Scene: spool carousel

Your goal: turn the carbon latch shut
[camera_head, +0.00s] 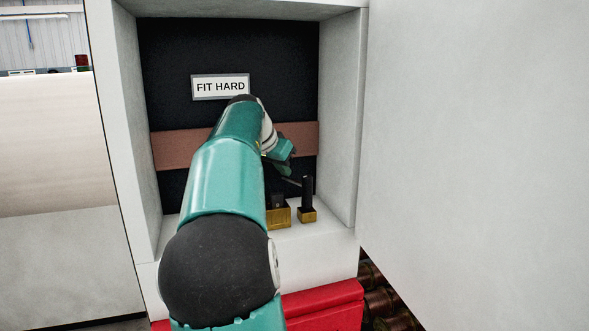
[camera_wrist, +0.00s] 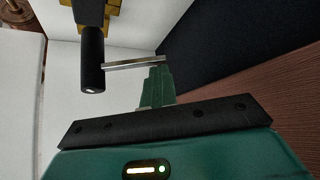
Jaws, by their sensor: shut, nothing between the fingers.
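The carbon latch appears to be the thin grey metal bar (camera_wrist: 128,64) in the wrist view. It reaches sideways from a black upright cylinder (camera_wrist: 92,62) to the tip of my gripper (camera_wrist: 157,76). My gripper's fingers are shut together with nothing between them. The tip lies at the bar's free end; I cannot tell whether they touch. In the head view the black post (camera_head: 307,192) stands in a brass block (camera_head: 307,215), and the bar (camera_head: 292,182) is a faint line beside it. My gripper (camera_head: 284,168) is just above and left of the post, partly hidden by my arm.
A second brass block (camera_head: 279,217) with a dark top stands left of the post. Pale alcove walls (camera_head: 340,120) close in both sides. A copper-brown band (camera_head: 180,148) crosses the dark back panel (camera_head: 170,70) below a "FIT HARD" sign (camera_head: 220,87). A red ledge (camera_head: 325,305) lies below.

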